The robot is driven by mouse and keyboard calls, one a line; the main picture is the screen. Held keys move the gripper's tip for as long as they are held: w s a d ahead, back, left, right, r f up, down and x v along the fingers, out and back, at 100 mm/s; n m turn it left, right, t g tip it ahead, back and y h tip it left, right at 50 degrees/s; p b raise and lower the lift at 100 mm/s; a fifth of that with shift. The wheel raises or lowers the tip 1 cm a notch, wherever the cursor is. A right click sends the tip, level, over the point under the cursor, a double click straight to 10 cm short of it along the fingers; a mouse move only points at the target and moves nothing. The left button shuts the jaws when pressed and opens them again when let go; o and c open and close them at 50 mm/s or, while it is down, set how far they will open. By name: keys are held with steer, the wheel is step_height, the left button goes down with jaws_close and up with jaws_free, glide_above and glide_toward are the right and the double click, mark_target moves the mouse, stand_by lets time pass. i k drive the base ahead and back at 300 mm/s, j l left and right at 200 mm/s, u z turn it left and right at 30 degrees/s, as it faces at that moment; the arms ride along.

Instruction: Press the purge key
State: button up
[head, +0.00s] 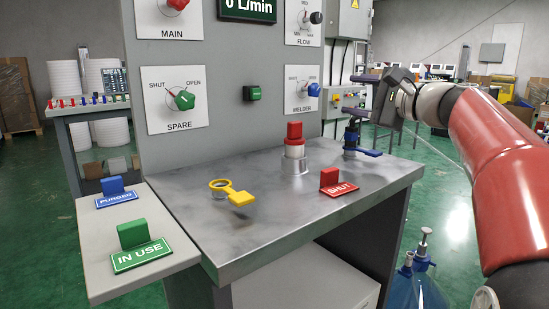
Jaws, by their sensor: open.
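A small square green key (252,93) sits on the upright grey panel, below the display and between the dials. No label that I can read names it as the purge key. My gripper (369,100) is at the right, beside the panel's right edge, with its fingers apart and pointing left. It is empty and well clear of the green key. The display (248,8) at the top edge of the view reads "0 L/min" and is partly cut off.
The metal bench (270,222) carries a red-topped fitting (294,145), a blue valve (353,138), a yellow ring with a tab (230,190) and a red SHUT tag (338,186). A side shelf (100,240) holds PURGED (115,192) and IN USE (138,246) tags. Dials flank the green key.

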mark_target(255, 94)
steer(key=k+l, duration=0.7)
